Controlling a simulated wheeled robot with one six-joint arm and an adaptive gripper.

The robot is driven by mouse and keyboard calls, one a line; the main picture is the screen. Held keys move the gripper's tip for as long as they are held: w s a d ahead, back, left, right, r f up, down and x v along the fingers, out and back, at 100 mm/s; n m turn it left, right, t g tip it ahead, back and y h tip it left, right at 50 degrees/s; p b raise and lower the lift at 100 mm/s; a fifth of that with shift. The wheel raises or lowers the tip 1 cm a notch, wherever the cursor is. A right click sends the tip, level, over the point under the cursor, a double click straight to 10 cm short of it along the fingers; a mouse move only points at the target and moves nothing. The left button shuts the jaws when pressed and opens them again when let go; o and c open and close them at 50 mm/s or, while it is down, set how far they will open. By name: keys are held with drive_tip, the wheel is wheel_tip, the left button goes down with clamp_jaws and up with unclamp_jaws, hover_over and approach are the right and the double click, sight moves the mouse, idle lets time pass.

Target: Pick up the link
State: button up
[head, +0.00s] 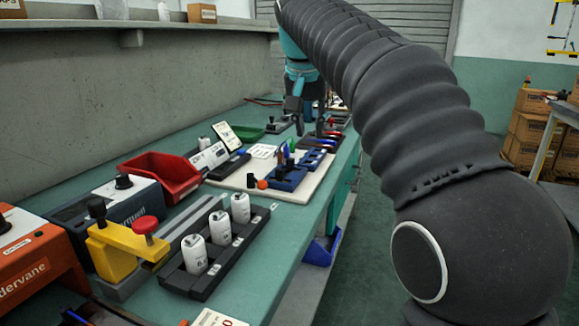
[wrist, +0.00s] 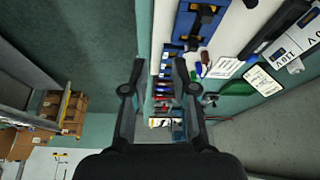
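I cannot make out with certainty which part is the link. Several small parts and blue fixtures (head: 289,176) lie on a pale board (head: 318,184) on the green bench; the blue fixtures also show in the wrist view (wrist: 200,22). My gripper (head: 308,112) is over the far part of the bench, near its right edge. In the wrist view my gripper (wrist: 158,68) has its two fingers spread wide with nothing between them. The bench edge and a row of red- and blue-handled tools (wrist: 162,104) show beyond the fingers.
A red bin (head: 163,174), white cylinders on a black rack (head: 222,250), and a yellow clamp device (head: 113,252) stand on the near bench. Cardboard boxes (head: 530,125) are stacked at right. The floor beside the bench is open.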

drive_tip(key=w+a+m, duration=0.1)
drive_tip(key=w+a, duration=0.4)
drive_tip(key=b, duration=0.1)
hover_over(290, 158)
drive_tip(key=s, duration=0.2)
drive_tip(key=f, duration=0.7)
drive_tip(key=shift+s+a, duration=0.2)
drive_tip(key=shift+a, duration=0.2)
drive_tip(key=shift+h, duration=0.3)
drive_tip(key=shift+b+x, duration=0.55)
drive_tip(key=shift+x, duration=2.35)
drive_tip(key=shift+w+r, duration=0.1)
clamp_jaws()
